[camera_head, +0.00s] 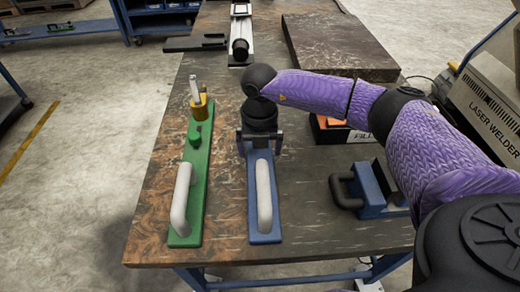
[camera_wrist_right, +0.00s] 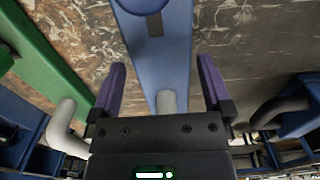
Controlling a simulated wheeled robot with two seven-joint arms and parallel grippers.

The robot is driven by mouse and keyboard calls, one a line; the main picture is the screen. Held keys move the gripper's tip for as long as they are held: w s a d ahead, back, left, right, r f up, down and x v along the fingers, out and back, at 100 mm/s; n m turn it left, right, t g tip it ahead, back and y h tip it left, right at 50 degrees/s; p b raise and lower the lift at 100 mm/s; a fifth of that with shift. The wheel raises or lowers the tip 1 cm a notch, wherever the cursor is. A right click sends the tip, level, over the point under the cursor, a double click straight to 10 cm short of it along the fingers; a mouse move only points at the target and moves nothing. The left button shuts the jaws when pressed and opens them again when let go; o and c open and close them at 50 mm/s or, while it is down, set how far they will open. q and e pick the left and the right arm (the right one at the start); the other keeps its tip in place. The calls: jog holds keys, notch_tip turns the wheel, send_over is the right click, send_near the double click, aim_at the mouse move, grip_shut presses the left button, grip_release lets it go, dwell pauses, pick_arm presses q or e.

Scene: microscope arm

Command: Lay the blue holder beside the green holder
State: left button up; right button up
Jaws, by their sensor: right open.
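The green holder (camera_head: 191,190) is a long green plate with a pale handle, lying on the table at the left; its edge also shows in the wrist view (camera_wrist_right: 45,50). The blue holder (camera_head: 266,234) is a long blue plate with a pale upright handle, lying to the right of the green one with bare table between them. My right gripper (camera_head: 260,148) is open over the blue holder, behind its handle. In the right wrist view the blue plate (camera_wrist_right: 165,60) passes between the spread fingers, with nothing gripped. The gripper hides the plate's far part in the head view. My left gripper is out of view.
A blue block with a black handle (camera_head: 372,188) stands to the right. A rail device (camera_head: 241,35) stands at the back. Bare table (camera_head: 225,200) separates the holders.

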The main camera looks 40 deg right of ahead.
notch_tip(320, 180, up, 10)
jog(key=p, duration=0.3)
jog(key=shift+r, duration=0.2)
